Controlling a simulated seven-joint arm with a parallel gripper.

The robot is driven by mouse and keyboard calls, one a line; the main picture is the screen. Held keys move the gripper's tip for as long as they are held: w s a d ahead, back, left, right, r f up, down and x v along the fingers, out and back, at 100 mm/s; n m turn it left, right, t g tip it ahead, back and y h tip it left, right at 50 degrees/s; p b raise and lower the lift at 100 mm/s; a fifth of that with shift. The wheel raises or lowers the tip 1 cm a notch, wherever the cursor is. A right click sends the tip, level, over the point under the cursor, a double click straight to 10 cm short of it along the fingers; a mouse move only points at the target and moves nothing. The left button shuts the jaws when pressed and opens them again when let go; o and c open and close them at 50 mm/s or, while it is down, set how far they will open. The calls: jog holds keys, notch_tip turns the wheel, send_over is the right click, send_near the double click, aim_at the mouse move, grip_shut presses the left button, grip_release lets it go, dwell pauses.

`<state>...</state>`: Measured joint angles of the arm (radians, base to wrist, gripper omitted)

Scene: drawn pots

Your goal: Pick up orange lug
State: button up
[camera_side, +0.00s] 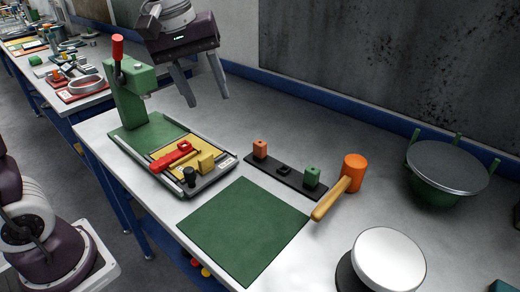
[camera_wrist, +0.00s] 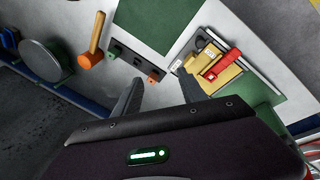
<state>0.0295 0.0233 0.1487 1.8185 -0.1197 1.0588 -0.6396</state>
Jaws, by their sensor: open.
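The orange lug (camera_side: 260,149) is a small salmon-orange block standing at the left end of a black strip holder (camera_side: 289,181). In the wrist view the orange lug (camera_wrist: 154,77) sits at the holder's near end, just beyond and between the fingers. My gripper (camera_side: 208,101) is open and empty, raised above the table behind the green press and the holder. In the wrist view its two fingers (camera_wrist: 163,92) are spread apart. A green lug (camera_side: 312,176) stands at the holder's other end, with a dark low piece between them.
A tray (camera_side: 228,161) with a red piece (camera_side: 172,157), a yellow block (camera_side: 206,162) and a black knob lies left of the holder, by a green press (camera_side: 130,95). A mallet (camera_side: 353,170) lies right of it. A green mat (camera_side: 245,228) lies in front.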

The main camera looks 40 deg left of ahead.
jog(key=w+a+f+n+g, duration=0.1)
jog(key=w+f+n, duration=0.25)
jog(key=w, duration=0.35)
jog(key=n+g, duration=0.2)
jog(key=n, duration=0.3)
send_over(260, 143)
jog(key=shift+y, duration=0.4)
jog(key=f, duration=0.9)
jog(key=a+f, duration=0.1)
jog(key=f, duration=0.4)
jog(key=shift+w, duration=0.3)
jog(key=f, duration=0.4)
jog(key=d+f, duration=0.1)
jog(key=f, duration=0.1)
jog(key=shift+s+f, duration=0.2)
jog(key=shift+f, duration=0.15)
grip_shut()
